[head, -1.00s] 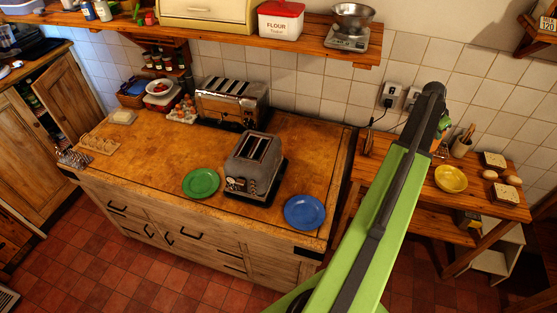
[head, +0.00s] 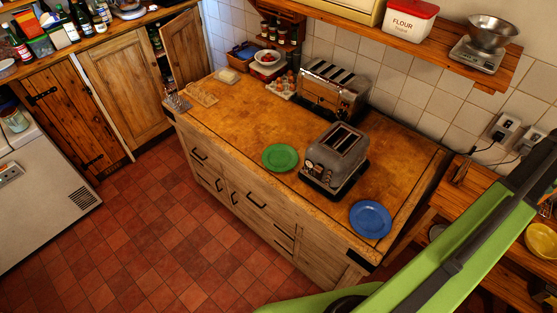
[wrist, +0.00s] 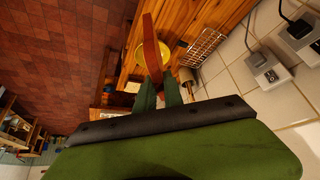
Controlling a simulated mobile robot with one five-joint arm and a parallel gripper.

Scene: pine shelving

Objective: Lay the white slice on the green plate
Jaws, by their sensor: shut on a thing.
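The green plate (head: 280,157) lies empty on the wooden counter, left of the grey toaster, in the head view. In the wrist view my gripper (wrist: 158,88) is shut on a thin slice (wrist: 151,42), seen edge-on. Its edge looks reddish brown, and its faces do not show, so I cannot tell whether they are white. In the head view my green arm crosses the lower right, and the gripper is out of frame. The gripper is well away from the green plate, over the side table on the right.
The grey toaster (head: 335,157) stands close to the green plate. A blue plate (head: 370,219) lies near the counter's right end. A chrome toaster (head: 333,90) stands at the back. The counter's left middle is clear. A yellow bowl (wrist: 153,55) is on the side table (wrist: 187,17).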

